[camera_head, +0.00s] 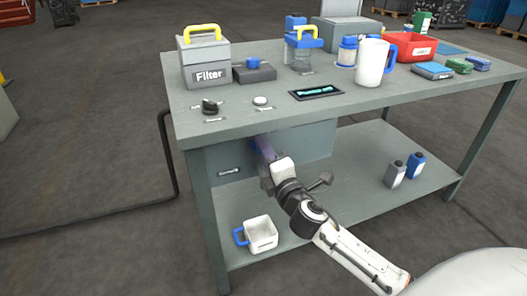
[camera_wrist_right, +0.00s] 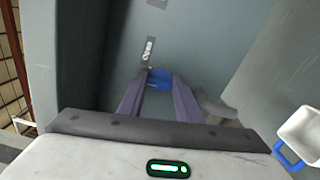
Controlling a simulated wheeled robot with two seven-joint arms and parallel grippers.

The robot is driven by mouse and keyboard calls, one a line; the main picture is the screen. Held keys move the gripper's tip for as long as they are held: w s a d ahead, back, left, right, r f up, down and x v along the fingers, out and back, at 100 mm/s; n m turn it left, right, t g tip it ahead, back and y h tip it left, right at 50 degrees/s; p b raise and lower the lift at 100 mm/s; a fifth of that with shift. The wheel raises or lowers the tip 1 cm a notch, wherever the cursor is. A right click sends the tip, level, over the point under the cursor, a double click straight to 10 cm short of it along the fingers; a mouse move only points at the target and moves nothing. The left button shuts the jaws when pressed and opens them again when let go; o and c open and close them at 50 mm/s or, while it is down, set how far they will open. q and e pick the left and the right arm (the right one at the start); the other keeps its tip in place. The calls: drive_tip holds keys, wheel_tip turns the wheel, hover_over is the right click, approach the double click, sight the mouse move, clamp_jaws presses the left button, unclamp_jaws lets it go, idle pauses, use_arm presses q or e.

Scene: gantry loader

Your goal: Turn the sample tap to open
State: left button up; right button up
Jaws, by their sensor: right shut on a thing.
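The sample tap shows as a blue knob (camera_wrist_right: 160,79) on the grey front panel (camera_head: 310,143) below the tabletop. In the right wrist view it sits between the two purple fingers of my right gripper (camera_wrist_right: 161,83), which are shut on it. In the head view my right gripper (camera_head: 263,150) reaches up to the panel under the table's front edge, and its fingers mostly hide the tap. A small label (camera_head: 228,170) is on the panel to the left. How far the tap is turned cannot be told. My left gripper is not in view.
A white mug with a blue handle (camera_head: 261,235) stands on the lower shelf (camera_head: 335,200), below my right gripper. Two bottles (camera_head: 405,170) stand farther right. On the tabletop are a Filter box (camera_head: 205,62), a black knob (camera_head: 210,106) and a white jug (camera_head: 371,64).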

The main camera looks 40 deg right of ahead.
drive_tip(key=m, duration=0.3)
drive_tip(key=shift+f+m, duration=0.1)
drive_tip(key=shift+m, duration=0.3)
drive_tip(key=m+p, duration=0.1)
drive_tip(key=m, duration=0.1)
drive_tip(key=shift+m, duration=0.9)
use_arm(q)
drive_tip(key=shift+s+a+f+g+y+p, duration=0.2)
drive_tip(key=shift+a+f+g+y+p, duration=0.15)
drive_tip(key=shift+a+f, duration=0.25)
use_arm(e)
drive_tip(key=shift+f+m, duration=0.15)
drive_tip(key=shift+m, duration=0.55)
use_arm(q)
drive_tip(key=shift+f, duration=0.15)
use_arm(e)
drive_tip(key=o, duration=1)
drive_tip(key=shift+o, duration=0.2)
drive_tip(key=shift+s, duration=0.15)
